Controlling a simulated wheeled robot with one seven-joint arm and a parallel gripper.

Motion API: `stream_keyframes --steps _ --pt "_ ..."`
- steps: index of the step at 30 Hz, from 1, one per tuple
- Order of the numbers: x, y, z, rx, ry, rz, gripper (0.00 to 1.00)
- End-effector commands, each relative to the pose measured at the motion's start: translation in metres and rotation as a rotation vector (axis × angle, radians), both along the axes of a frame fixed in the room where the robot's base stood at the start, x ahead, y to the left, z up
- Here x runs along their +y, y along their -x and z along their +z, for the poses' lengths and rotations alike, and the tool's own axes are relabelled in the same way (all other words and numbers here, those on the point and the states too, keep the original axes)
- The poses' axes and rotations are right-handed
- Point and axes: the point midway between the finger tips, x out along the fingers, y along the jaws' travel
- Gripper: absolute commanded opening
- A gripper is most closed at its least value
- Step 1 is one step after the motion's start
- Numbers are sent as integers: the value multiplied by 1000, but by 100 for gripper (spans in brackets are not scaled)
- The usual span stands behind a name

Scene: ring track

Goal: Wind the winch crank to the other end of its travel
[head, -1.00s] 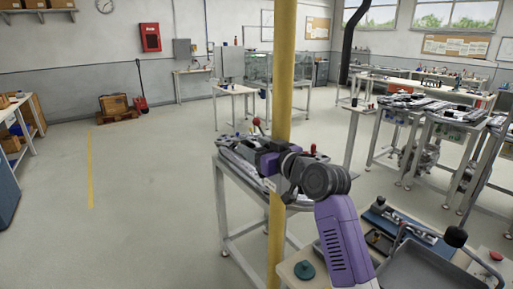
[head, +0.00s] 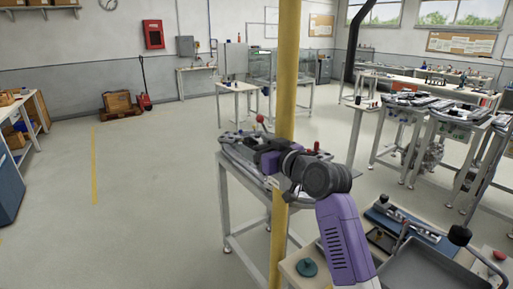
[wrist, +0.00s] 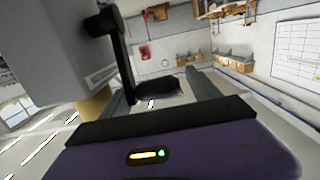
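A black crank (wrist: 122,62) shows in the wrist view. Its arm runs down from a hub on a grey housing (wrist: 55,45) to a dark handle (wrist: 160,89) lying crosswise ahead of my gripper. My gripper (wrist: 158,92) has its fingers apart, with the grey right finger just right of the handle's end. The left finger is partly hidden behind the crank. I cannot tell whether anything touches the handle.
The yellow post (head: 283,110) stands close in front of my arm. A bench (head: 232,150) with a red-knobbed lever (head: 260,119) is behind it. A grey tray (head: 428,268) is at lower right. The floor at left is clear up to a pallet with a box (head: 118,105).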

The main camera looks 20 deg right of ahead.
Motion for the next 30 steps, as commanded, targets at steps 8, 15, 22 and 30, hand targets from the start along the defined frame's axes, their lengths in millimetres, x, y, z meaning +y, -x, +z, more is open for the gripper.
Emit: stream_keyframes --steps 8,15,22,30 --pt "-2 2 1 -2 0 -3 71" --pt "-11 28 1 -4 1 -3 71" --pt "-21 60 5 -3 -1 -2 71" --pt "-25 74 7 -1 0 -1 71"
